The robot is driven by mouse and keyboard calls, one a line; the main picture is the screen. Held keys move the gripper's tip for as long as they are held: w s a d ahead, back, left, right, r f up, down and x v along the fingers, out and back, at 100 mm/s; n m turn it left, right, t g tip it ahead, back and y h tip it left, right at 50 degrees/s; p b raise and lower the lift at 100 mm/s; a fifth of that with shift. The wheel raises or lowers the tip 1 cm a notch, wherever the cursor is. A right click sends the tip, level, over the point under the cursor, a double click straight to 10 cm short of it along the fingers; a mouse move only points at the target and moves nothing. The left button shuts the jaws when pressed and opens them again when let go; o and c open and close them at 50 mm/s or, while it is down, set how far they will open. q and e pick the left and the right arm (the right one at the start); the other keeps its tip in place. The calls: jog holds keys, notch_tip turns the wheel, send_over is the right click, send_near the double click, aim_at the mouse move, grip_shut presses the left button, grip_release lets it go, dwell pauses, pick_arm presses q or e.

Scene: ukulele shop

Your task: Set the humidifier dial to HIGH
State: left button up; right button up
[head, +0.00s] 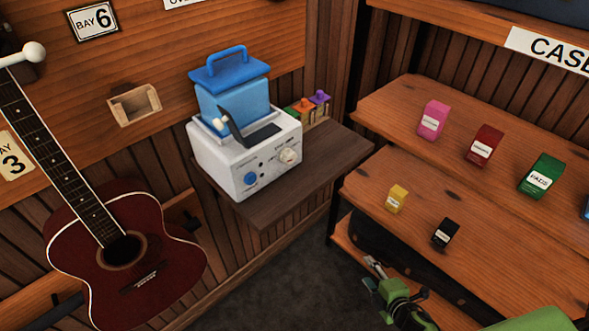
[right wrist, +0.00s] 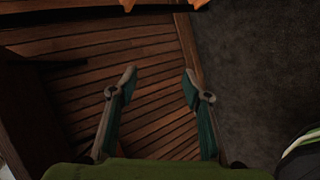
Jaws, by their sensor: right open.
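The humidifier (head: 228,165) is a white box with a blue tank (head: 235,100) and blue handle on top. It stands on a small wooden wall shelf (head: 300,180) in the head view. Its front has a blue knob (head: 251,179) at the left and a pale dial (head: 290,155) at the right with small lettering around it. The lettering and the dial's setting are too small to read. My right gripper (head: 386,274) is low at the lower right of the head view, well away from the humidifier. In the right wrist view it is open and empty (right wrist: 160,82). My left gripper is not in view.
A red guitar (head: 125,255) hangs at the left. Wooden shelves (head: 480,215) at the right carry several small coloured boxes, including a black box (head: 446,232) near my right gripper. Small coloured bottles (head: 305,107) stand behind the humidifier. The floor (head: 290,275) between is clear.

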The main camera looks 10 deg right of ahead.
jog(key=w+a+r+n+t+y+b, duration=0.1)
jog(key=w+r+n+t, duration=0.1)
jog(key=w+r+n, duration=0.35)
jog(key=w+a+r+n+t+y+b, duration=0.1)
jog(key=w+r+n, duration=0.15)
jog(key=r, duration=0.55)
jog(key=n+t+y+b, duration=0.15)
jog(key=n+y, duration=0.35)
jog(key=n, duration=0.7)
send_near(292, 160)
jog(key=s+d+f, duration=0.2)
jog(key=d+f, duration=0.4)
jog(key=d, duration=0.1)
jog(key=a+r+n+y, duration=0.2)
jog(key=a+r+n, duration=0.2)
jog(key=r+n, duration=0.15)
jog(key=shift+m, duration=0.35)
jog(key=p+x, duration=0.2)
jog(key=x, duration=0.9)
jog(key=shift+a+f+p, duration=0.15)
jog(key=shift+a+p, duration=0.1)
jog(key=shift+p, duration=0.05)
jog(key=shift+w+a, duration=0.35)
jog(key=shift+w, duration=0.2)
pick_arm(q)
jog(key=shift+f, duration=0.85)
pick_arm(e)
jog(key=shift+f, duration=0.1)
jog(key=c, duration=1.1)
